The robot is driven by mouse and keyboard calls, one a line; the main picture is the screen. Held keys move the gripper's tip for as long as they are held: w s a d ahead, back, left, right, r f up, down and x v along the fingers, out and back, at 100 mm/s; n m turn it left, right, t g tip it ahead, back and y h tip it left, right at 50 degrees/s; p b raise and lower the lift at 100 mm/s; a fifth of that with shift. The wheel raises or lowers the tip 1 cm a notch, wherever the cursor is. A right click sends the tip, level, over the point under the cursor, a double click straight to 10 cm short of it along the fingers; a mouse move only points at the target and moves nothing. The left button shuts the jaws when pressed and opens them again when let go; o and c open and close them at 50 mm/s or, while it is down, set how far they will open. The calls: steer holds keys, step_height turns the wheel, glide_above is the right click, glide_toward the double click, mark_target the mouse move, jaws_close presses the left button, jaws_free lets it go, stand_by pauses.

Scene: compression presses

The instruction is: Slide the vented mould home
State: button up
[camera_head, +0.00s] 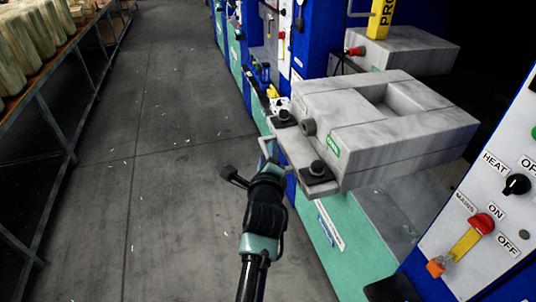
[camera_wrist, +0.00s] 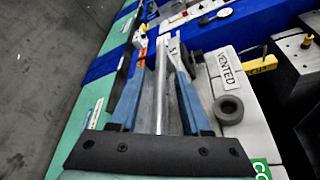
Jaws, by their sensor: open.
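The mould is a thick pale grey block (camera_head: 400,145) with a square recess in its top, dark bolts at its front corners and a green label. It juts toward the aisle over the press's green base. In the wrist view the pale block bears a "VENTED" plate (camera_wrist: 230,72) and a dark round boss. A metal bar handle (camera_wrist: 161,95) runs along its front; it also shows in the head view (camera_head: 266,139). My gripper (camera_head: 268,163) is at this handle. Its blue fingers (camera_wrist: 158,45) are open, one on each side of the bar. Contact cannot be told.
A control panel (camera_head: 480,215) with a red-and-yellow mains switch stands at the right. More blue presses (camera_head: 318,40) line the back. A shelf (camera_head: 60,70) with pale rolls stands at the left. The grey aisle floor (camera_head: 150,180) between is clear.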

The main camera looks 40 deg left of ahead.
jaws_close()
stand_by(1.4)
